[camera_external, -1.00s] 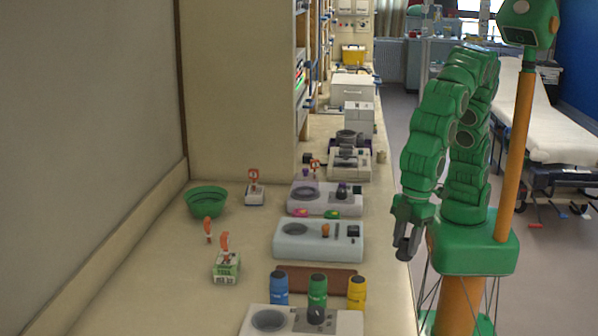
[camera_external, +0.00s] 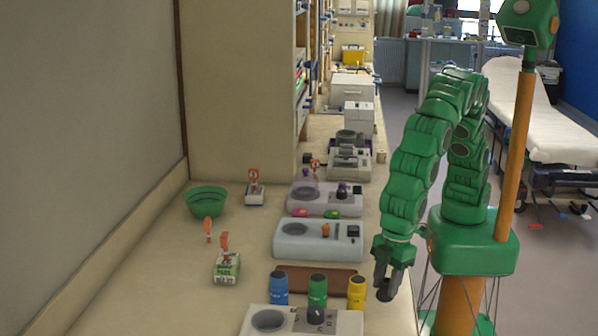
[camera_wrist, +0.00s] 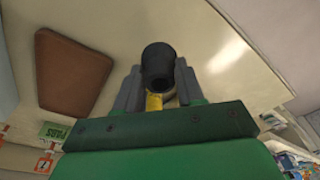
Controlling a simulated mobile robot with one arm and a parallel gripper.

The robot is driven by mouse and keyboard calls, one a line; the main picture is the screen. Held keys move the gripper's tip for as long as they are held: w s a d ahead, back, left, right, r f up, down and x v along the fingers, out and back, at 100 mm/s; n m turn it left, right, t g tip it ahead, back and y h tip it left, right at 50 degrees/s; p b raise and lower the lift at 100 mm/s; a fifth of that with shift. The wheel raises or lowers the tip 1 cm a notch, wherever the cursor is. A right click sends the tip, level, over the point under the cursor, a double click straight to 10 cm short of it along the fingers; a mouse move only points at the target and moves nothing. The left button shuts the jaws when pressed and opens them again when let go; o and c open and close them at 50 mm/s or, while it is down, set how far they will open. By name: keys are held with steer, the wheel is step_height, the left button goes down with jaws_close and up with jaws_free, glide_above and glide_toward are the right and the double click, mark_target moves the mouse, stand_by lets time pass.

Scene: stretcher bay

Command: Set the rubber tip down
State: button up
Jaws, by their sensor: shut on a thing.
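The rubber tip (camera_wrist: 158,65) is a dark, round, cup-like piece. In the wrist view it sits between the two grey fingers of my gripper (camera_wrist: 157,88), which is shut on it. In the external view my gripper (camera_external: 384,283) points down near the right edge of the counter, right of the yellow bottle. The tip shows there only as a small dark shape at the fingertips. The tip is held above the counter (camera_wrist: 200,25), apart from it as far as I can tell.
A brown mat (camera_external: 300,278) lies on the counter; it also shows in the wrist view (camera_wrist: 70,72). Blue (camera_external: 279,288), green (camera_external: 317,291) and yellow (camera_external: 357,292) bottles stand beside it. White devices (camera_external: 318,241) line the counter.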

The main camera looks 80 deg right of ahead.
mark_target(385, 291)
steer(key=shift+w+a+f, duration=0.15)
steer(key=shift+a+f, duration=0.1)
steer(key=shift+f, duration=1.5)
steer(key=shift+f, duration=0.1)
steer(key=o, duration=1)
steer(key=shift+o, duration=0.2)
steer(key=r, duration=0.4)
steer(key=s+d+r, duration=0.1)
steer(key=r, duration=0.7)
steer(key=shift+s+d, duration=0.15)
